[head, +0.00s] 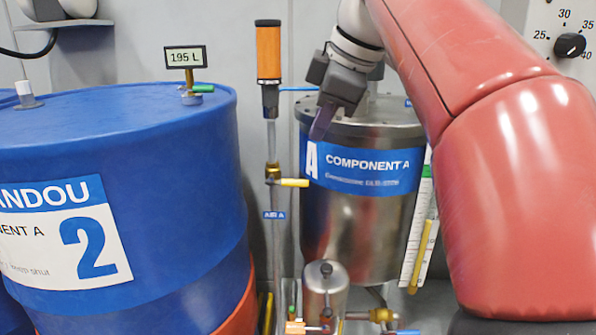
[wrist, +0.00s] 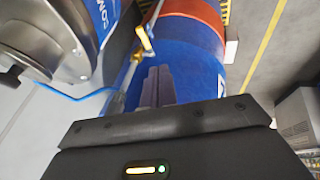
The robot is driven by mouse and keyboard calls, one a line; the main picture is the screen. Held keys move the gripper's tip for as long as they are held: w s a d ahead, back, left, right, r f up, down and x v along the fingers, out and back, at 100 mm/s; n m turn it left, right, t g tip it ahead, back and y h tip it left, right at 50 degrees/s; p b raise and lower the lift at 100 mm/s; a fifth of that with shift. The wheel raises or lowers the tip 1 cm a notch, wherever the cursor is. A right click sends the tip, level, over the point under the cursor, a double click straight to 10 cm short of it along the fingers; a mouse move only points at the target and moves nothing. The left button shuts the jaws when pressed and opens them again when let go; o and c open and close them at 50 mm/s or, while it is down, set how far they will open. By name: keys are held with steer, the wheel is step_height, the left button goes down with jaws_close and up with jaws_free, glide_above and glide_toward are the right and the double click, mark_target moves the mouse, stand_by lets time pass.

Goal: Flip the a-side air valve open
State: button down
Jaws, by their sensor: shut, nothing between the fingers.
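The a-side air valve has a brass body on a thin vertical pipe and a yellow lever (head: 293,183). The lever sticks out sideways to the right, across the pipe. A blue "AIR A" tag (head: 274,215) sits on the pipe below it. My gripper (head: 318,133) is shut and empty, in front of the Component A tank, above and right of the lever and apart from it. In the wrist view my closed fingers (wrist: 159,75) point toward the pipe, and the yellow lever (wrist: 144,38) shows just beyond their tips, slightly left.
The steel Component A tank (head: 350,235) stands right behind my gripper. A large blue drum (head: 190,240) with a 195 L gauge (head: 186,57) is at left. An orange cylinder (head: 269,55) tops the pipe. A small steel canister (head: 325,290) and fittings stand below.

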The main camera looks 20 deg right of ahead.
glide_toward(290, 183)
step_height(290, 183, down, 4)
steer(key=s+a, duration=0.1)
steer(key=a, duration=0.1)
steer(key=shift+w+d+f, duration=0.3)
steer(key=shift+w+f, duration=0.1)
steer(key=shift+w, duration=0.3)
steer(key=shift+w+d+f, duration=0.35)
steer(key=shift+w+f, duration=0.05)
steer(key=shift+w, duration=0.25)
